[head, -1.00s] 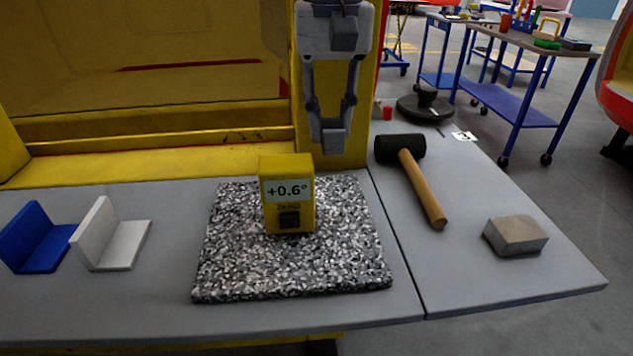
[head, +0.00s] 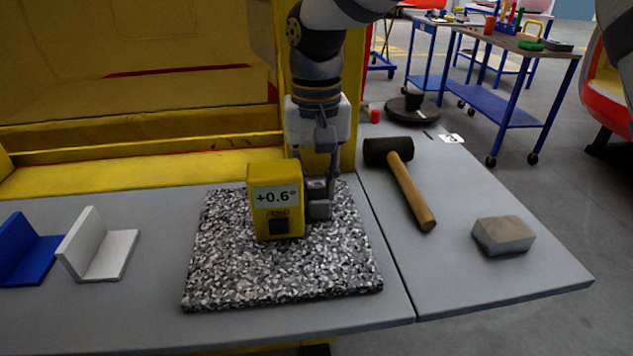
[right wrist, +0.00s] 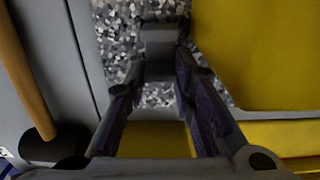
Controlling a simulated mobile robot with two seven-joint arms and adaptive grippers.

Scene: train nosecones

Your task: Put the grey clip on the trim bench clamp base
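My right gripper (head: 319,192) points down over the speckled slab, close to the right side of the yellow level. It shows large in the right wrist view (right wrist: 158,75), where its fingers close in on one small grey blocky piece. I take this piece for the grey clip (right wrist: 160,45); it also shows at the fingertips in the head view (head: 319,209). Whether it touches the slab I cannot tell. A round black base (head: 411,112) with a knob stands at the back right of the bench; I cannot tell whether it is the clamp base. My left gripper is out of view.
The yellow level (head: 276,200), reading +0.6°, stands on the speckled slab (head: 230,280). A mallet (head: 408,185) and a grey block (head: 503,235) lie to the right. Blue (head: 30,250) and white (head: 98,250) L-shaped brackets stand at left. A yellow post (head: 350,110) rises behind.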

